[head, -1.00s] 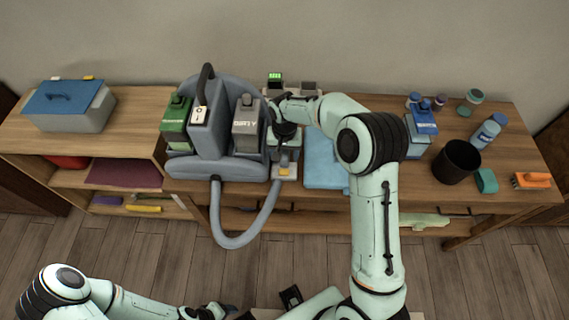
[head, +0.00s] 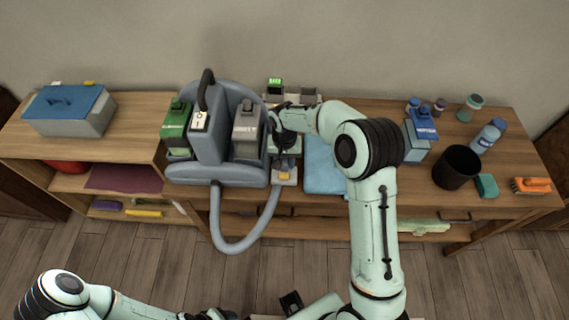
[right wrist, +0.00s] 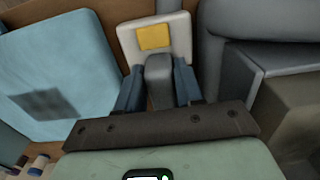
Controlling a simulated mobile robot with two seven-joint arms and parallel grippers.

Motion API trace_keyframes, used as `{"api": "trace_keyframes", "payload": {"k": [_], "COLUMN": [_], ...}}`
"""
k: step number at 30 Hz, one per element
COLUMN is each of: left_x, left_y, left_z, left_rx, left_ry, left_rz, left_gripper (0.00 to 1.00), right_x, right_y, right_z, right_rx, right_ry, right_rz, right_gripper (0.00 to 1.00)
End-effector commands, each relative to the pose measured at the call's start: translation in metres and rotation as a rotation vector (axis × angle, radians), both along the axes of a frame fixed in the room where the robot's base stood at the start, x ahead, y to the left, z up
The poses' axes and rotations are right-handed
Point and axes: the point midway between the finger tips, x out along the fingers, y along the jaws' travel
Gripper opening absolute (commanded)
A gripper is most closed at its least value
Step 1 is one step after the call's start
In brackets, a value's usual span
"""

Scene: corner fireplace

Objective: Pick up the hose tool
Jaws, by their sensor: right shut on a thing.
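The hose tool (head: 284,177) has a pale head with a yellow patch and a grey neck. It is at the end of the grey hose (head: 237,246), beside the grey cleaning machine (head: 215,172) on the wooden bench. My right gripper (head: 285,158) reaches down over it. In the right wrist view, the gripper (right wrist: 158,88) has its two blue-grey fingers on either side of the hose tool's grey neck (right wrist: 158,75), shut on it, with the pale head (right wrist: 126,38) beyond. My left gripper (head: 212,314) is at the bottom edge, partly cut off; its jaws are unclear.
A folded blue cloth (head: 322,170) lies just right of the hose tool. A blue spray bottle (head: 423,125), a black cup (head: 456,167) and an orange brush (head: 532,185) stand further right. A blue-lidded box (head: 68,108) is far left.

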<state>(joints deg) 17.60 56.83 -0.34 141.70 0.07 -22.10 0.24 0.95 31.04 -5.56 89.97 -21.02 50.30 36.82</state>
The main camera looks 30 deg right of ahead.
Motion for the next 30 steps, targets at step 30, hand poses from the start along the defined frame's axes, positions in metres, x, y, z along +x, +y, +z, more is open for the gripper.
{"api": "trace_keyframes", "payload": {"k": [30], "left_x": [0.016], "left_y": [0.0], "left_z": [0.024], "left_rx": [0.0], "left_ry": [-0.018], "left_rz": [0.0], "left_gripper": [0.62], "right_x": [0.0], "right_y": [0.0], "right_z": [0.194], "right_rx": [0.0], "right_ry": [-0.001], "right_rz": [0.0], "right_gripper": [0.0]}}
